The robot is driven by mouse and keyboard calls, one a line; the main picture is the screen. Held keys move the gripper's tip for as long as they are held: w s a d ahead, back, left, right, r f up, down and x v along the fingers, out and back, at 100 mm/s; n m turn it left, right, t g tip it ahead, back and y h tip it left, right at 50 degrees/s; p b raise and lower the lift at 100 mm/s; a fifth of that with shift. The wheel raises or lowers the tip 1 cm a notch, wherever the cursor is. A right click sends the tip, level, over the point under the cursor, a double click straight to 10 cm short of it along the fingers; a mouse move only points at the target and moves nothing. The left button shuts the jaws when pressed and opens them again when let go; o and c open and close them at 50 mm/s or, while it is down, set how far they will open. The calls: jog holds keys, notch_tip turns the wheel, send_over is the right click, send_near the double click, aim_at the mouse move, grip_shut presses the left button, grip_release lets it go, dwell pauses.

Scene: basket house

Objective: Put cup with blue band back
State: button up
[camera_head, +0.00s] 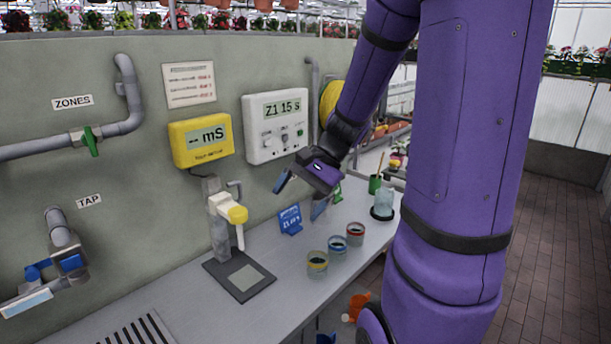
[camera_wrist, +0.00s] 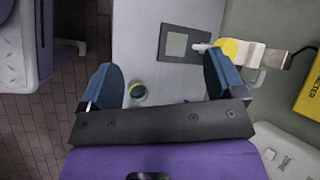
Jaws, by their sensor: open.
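The cup with the blue band (camera_head: 337,248) stands upright on the grey bench (camera_head: 262,310), in the middle of a row of three small cups. The yellow-banded cup (camera_head: 317,265) is nearer in the head view and the red-banded cup (camera_head: 355,235) is farther. My gripper (camera_head: 299,197) is open and empty, above the bench and up and left of the cups in the head view. In the wrist view, one cup with a yellowish rim (camera_wrist: 138,91) shows between the open fingers (camera_wrist: 162,80); the blue-banded cup is not visible there.
A dark pad (camera_head: 240,276) lies under a yellow-headed probe stand (camera_head: 219,225). A bottle (camera_head: 384,202) and a green pot (camera_head: 375,184) stand farther along the bench. Wall boxes and pipes line the left.

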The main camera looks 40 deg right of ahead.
jog(key=s+a+r+n+t+h, duration=0.3)
jog(key=s+a+r+n+h, duration=0.4)
jog(key=s+a+r+n, duration=0.2)
jog(key=shift+s+r+n, duration=1.35)
jog(key=shift+r+n, duration=0.1)
jog(key=shift+n, duration=0.25)
